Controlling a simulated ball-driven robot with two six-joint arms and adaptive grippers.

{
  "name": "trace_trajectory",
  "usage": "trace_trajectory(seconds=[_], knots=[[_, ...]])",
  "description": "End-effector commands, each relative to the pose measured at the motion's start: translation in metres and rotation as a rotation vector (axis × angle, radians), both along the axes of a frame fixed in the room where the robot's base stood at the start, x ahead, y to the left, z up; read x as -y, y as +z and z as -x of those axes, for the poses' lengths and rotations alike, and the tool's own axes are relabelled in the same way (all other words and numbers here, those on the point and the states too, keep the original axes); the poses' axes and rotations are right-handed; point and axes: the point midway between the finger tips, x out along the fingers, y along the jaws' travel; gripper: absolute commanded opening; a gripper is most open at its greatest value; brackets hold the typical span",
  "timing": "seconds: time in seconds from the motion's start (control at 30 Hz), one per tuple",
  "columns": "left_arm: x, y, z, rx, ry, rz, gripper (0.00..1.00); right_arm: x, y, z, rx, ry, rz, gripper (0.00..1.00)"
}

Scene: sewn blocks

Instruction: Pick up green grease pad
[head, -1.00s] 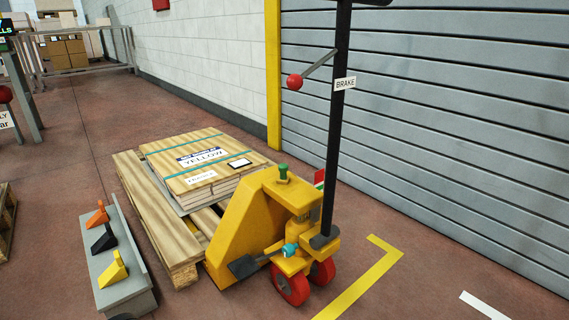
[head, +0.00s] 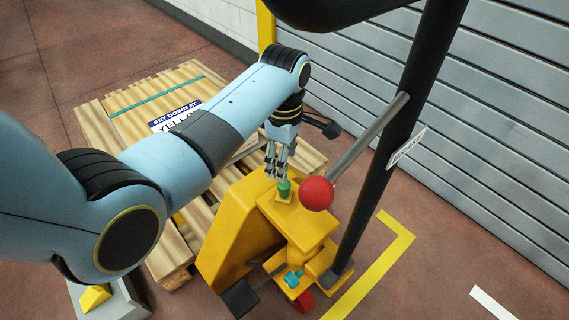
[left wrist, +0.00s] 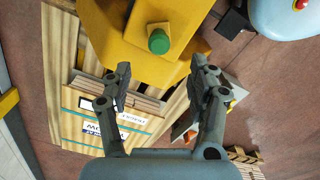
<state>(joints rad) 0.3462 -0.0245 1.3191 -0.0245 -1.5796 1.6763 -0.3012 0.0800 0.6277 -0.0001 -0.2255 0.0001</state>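The green grease pad (head: 284,188) is a small green knob on a yellow plate on top of the yellow pallet jack (head: 232,228). It also shows in the left wrist view (left wrist: 159,41), near the top middle. My left gripper (head: 276,172) is just above and beside the pad in the head view. In the left wrist view its two fingers (left wrist: 161,68) stand wide apart with nothing between them. The pad lies beyond the fingertips there, roughly centred between them. Any contact with the pad cannot be made out. My right gripper is not in view.
The black tiller post (head: 405,140) and the brake lever with its red ball (head: 317,193) rise close to the right of my gripper. A grey shutter (head: 500,130) stands behind.

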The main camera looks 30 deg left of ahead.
Motion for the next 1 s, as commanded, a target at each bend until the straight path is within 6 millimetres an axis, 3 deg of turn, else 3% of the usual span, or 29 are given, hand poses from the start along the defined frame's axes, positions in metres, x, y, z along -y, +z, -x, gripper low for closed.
trace_trajectory(seconds=[0.13, 0.7, 1.0], knots=[[0.001, -0.012, -0.001, -0.005, 0.012, 0.000, 0.59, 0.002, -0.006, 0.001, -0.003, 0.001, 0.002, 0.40], [0.000, -0.099, 0.001, -0.005, 0.010, 0.000, 0.59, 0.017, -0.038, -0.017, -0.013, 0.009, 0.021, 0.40], [0.000, -0.106, 0.000, 0.000, 0.010, 0.001, 0.59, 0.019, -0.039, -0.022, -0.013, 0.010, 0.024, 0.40]])
